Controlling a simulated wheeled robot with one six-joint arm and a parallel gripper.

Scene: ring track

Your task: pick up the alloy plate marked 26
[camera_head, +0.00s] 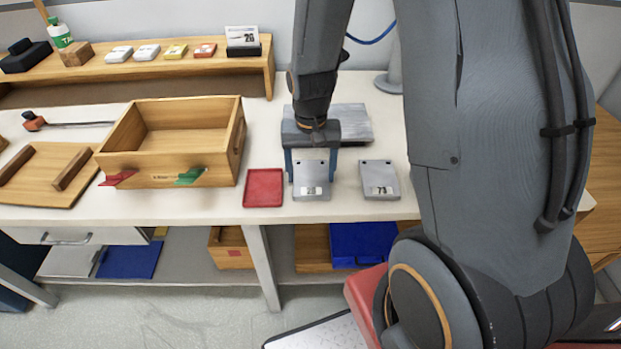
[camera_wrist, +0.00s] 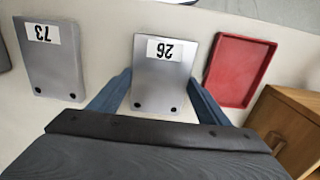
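The alloy plate marked 26 (camera_head: 311,178) is a grey plate with a white label, lying on the white workbench; it also shows in the wrist view (camera_wrist: 163,72). My gripper (camera_head: 311,170) is above the plate, pointing down, with its blue fingers spread on either side of the plate. In the wrist view the open gripper (camera_wrist: 158,95) has the plate between its two fingers, with a gap visible at each side. Whether the fingertips touch the bench cannot be told.
A plate marked 73 (camera_head: 379,180) lies to the right. A red tray (camera_head: 264,188) lies close to the left. A wooden box (camera_head: 117,158) stands further left. A larger grey block (camera_head: 350,122) is behind my gripper. A wooden shelf (camera_head: 140,69) runs along the back.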

